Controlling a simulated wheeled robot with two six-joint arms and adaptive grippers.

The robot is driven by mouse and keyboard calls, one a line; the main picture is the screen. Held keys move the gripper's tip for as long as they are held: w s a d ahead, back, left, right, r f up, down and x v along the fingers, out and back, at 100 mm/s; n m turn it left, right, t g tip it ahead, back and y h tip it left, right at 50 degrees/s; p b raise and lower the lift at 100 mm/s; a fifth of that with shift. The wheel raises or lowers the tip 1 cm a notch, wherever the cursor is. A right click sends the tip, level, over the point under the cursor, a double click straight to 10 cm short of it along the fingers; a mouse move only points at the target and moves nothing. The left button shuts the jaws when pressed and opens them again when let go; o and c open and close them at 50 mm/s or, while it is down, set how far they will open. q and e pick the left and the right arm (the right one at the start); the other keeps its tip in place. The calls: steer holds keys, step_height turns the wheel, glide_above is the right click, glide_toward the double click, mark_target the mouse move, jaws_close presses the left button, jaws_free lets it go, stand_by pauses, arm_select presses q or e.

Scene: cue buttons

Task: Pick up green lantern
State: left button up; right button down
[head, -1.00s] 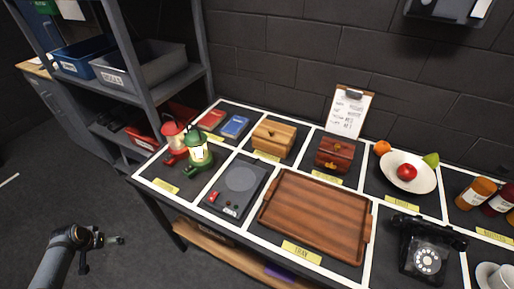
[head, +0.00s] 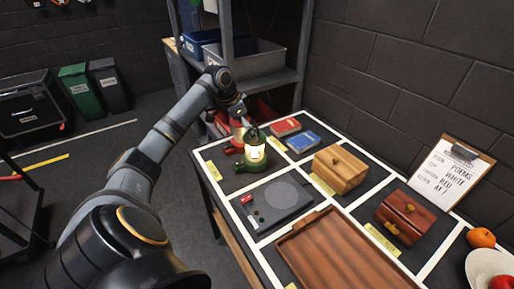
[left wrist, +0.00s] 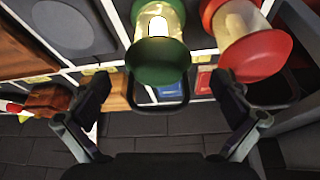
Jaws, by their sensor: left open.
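The green lantern (head: 253,153) stands upright and lit on the table's far left section, with the red lantern (head: 237,132) just behind it. My left gripper (head: 246,119) is at the top of the green lantern. In the left wrist view my left gripper (left wrist: 163,88) is open, its two fingers spread wide. The green lantern (left wrist: 158,62) and its dark handle lie between the fingers, with no grip visible. The red lantern (left wrist: 252,58) is close to the right finger. My right gripper is not in view.
Red and blue books (head: 303,141), a wooden box (head: 339,168) and a flat device with a round plate (head: 278,200) lie nearby. A wooden tray (head: 345,255) is in front. A shelf with a grey bin (head: 255,57) stands behind the lanterns.

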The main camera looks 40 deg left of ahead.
mark_target(250, 146)
arm_select(q)
steer(key=shift+w+d+f, duration=0.15)
steer(key=shift+w+f, duration=0.05)
steer(key=shift+f, duration=0.45)
steer(key=p+x, duration=0.1)
steer(key=x, duration=0.3)
steer(key=shift+s+d, duration=0.1)
steer(key=shift+f, duration=0.35)
steer(key=shift+c, duration=0.7)
steer(key=shift+r, duration=0.1)
steer(key=c, duration=1.6)
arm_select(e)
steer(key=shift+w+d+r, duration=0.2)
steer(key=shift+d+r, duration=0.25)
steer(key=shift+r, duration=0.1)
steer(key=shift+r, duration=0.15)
